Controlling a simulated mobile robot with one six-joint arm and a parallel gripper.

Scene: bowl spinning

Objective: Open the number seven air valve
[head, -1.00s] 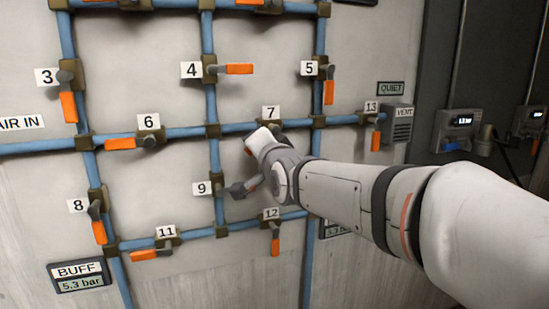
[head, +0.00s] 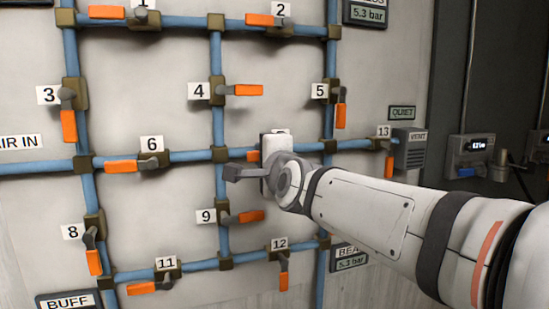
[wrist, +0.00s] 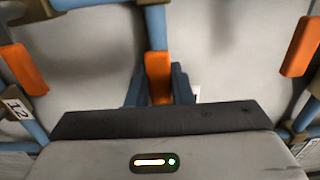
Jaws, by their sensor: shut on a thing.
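The number seven valve sits on the middle horizontal blue pipe. In the head view my gripper (head: 262,155) covers most of it and hides its label. Only the end of its orange handle (head: 252,155) shows there, left of my wrist and lying along the pipe. In the wrist view the orange handle (wrist: 158,75) stands between my dark fingers (wrist: 159,88), which are shut on it. There it runs in line with the blue pipe (wrist: 156,28).
Valve 6 (head: 122,166) is to the left, valve 4 (head: 240,90) and valve 5 (head: 341,113) above, valve 9 (head: 245,217) and valve 12 (head: 283,270) below. A vent box (head: 409,149) is at the right.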

